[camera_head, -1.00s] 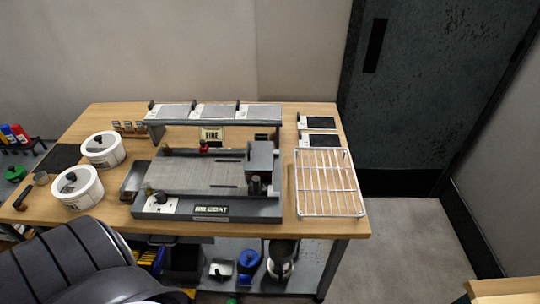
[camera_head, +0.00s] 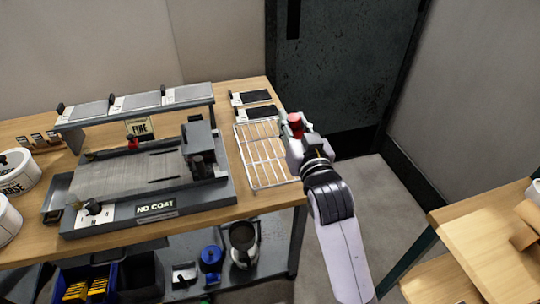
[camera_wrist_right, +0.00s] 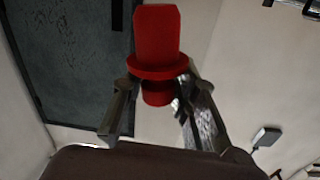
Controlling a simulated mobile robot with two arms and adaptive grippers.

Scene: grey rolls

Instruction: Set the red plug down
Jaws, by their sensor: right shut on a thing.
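The red plug (camera_head: 295,124) is held upright in my right gripper (camera_head: 294,140), near the right edge of the wooden table. In the right wrist view the red plug (camera_wrist_right: 157,40) has a wide flange, and the two fingers of the right gripper (camera_wrist_right: 160,95) close around its narrower lower part. The gripper is just right of the white wire rack (camera_head: 262,155) in the head view. I cannot tell its exact height above the table. My left gripper is not in view.
A grey coating machine (camera_head: 150,180) fills the table's middle. Two dark plates (camera_head: 257,113) lie behind the rack. The rack looks empty. A second wooden table (camera_head: 490,230) stands at the lower right, with floor between. A dark door (camera_head: 345,70) is behind.

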